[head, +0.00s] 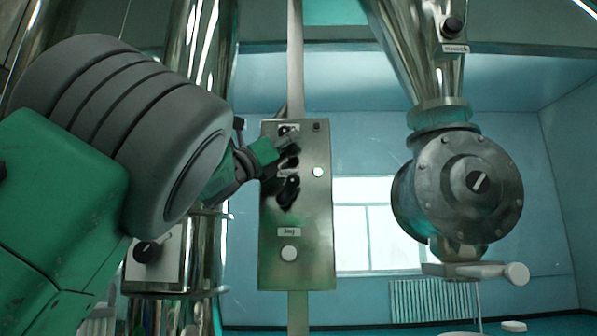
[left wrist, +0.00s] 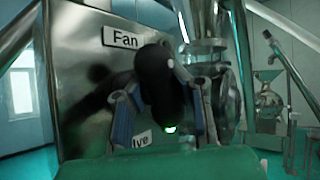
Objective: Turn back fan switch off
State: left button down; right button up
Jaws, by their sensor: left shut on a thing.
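The metal control panel (head: 322,225) stands upright in the middle of the head view. In the left wrist view, the black fan switch knob (left wrist: 158,75) stands just below the "Fan" label (left wrist: 121,36). My left gripper (head: 283,150) reaches the upper left of the panel in the head view. In the left wrist view its two fingers lie on either side of the knob, closed on it. In the head view the gripper partly hides the switch, so its turn position cannot be told. My right gripper is not in view.
A second label, partly hidden, shows below the knob (left wrist: 141,139). The panel also has white buttons (head: 318,172) and a "Jog" label (head: 289,232). A metal valve housing (head: 465,200) hangs to the right. Shiny pipes stand behind my left arm. Free room lies between panel and valve.

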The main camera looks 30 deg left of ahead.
pick_arm(q)
jog(key=n+b, duration=0.1)
jog(key=n+t+y+b, duration=0.1)
jog(key=n+t+y, duration=0.1)
jog(key=shift+s+a+f+b, duration=0.2)
jog(key=shift+a+b, duration=0.05)
jog(key=shift+b, duration=0.15)
jog(key=shift+s+r+n+t+y+b, duration=0.1)
jog(key=shift+r+n+t+y+b, duration=0.05)
jog(key=shift+n+t+y+b, duration=0.4)
jog(key=shift+s+r+n+t+y+b, duration=0.1)
jog(key=shift+n+t+y+b, duration=0.15)
jog(key=shift+n+t+y, duration=0.35)
jog(key=shift+n+y, duration=0.35)
jog(key=shift+y, duration=0.1)
